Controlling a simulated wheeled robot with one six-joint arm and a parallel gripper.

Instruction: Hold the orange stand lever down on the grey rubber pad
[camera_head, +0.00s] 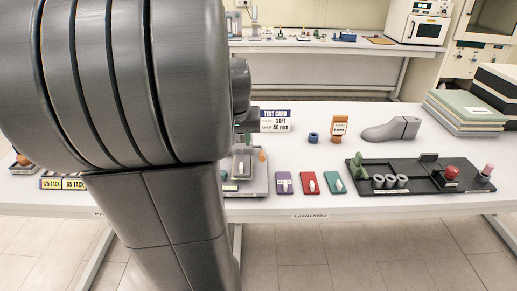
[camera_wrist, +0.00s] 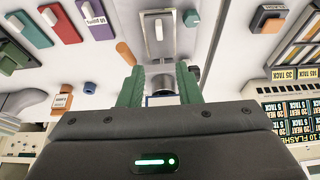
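The stand (camera_head: 252,184) is a grey base with a pale upright block, partly hidden by my arm in the head view. An orange part (camera_head: 262,156), which looks like the lever, shows at its right side. In the wrist view the stand (camera_wrist: 172,14) is at top centre, and the orange rod (camera_wrist: 125,52) lies to its left, apart from my fingers. I cannot clearly tell which grey surface is the rubber pad. My gripper (camera_wrist: 160,76) has two green fingers set apart. A grey round part shows between them, but I cannot tell whether they touch it.
Purple (camera_head: 284,183), red (camera_head: 310,183) and teal (camera_head: 333,182) blocks lie right of the stand. A dark tray (camera_head: 420,182) holds rings and a red knob. A grey shoe last (camera_head: 391,130) stands behind it. Flat card stacks (camera_head: 464,112) are at far right.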

